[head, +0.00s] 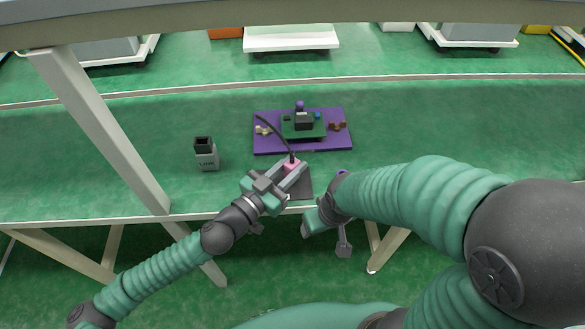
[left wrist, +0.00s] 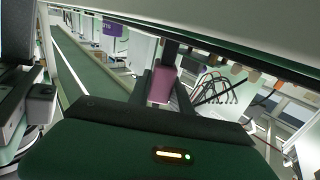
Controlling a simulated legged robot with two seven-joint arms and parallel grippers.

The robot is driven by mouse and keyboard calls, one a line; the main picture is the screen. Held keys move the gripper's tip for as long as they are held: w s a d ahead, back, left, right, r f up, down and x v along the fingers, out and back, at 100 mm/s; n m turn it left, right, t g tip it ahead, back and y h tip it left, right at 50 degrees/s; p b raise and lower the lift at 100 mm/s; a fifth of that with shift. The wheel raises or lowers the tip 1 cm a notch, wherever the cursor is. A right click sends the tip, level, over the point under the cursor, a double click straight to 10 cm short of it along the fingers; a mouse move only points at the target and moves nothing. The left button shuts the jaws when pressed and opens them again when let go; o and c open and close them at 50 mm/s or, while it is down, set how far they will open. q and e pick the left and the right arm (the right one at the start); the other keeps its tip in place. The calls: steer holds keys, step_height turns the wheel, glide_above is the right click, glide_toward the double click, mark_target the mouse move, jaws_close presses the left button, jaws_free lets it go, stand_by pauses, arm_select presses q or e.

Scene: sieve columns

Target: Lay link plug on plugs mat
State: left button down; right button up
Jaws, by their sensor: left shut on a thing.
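The pink link plug (head: 291,166) is between the fingers of my left gripper (head: 293,171), which is shut on it. A black cable runs from the plug up and left over the purple board. In the left wrist view the plug (left wrist: 162,85) shows between the dark fingers (left wrist: 160,90). A dark grey mat (head: 305,189), likely the plugs mat, lies at the table's front edge beneath the left gripper, partly hidden by it. I cannot tell whether the plug touches the mat. My right gripper (head: 325,234) hangs by the front edge; its jaw state is unclear.
A purple board (head: 265,146) bearing a green circuit plate (head: 303,131) and small brown and beige parts lies behind the gripper. A grey open-topped holder (head: 206,156) stands to the left. The green table is clear at far left and right. A pale post (head: 105,130) crosses the left.

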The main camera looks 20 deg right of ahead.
arm_select(q)
steer(key=shift+a, duration=0.6)
steer(key=c, duration=1.5)
jaws_free()
steer(key=shift+c, duration=0.2)
steer(key=o, duration=0.4)
steer(key=shift+d, duration=0.25)
steer(key=shift+d+f, duration=0.1)
steer(key=shift+d, duration=0.1)
steer(key=v, duration=1.2)
steer(key=shift+a+p, duration=0.2)
steer(key=shift+p, duration=0.1)
arm_select(e)
steer(key=shift+a+r, duration=0.3)
steer(key=shift+a, duration=0.1)
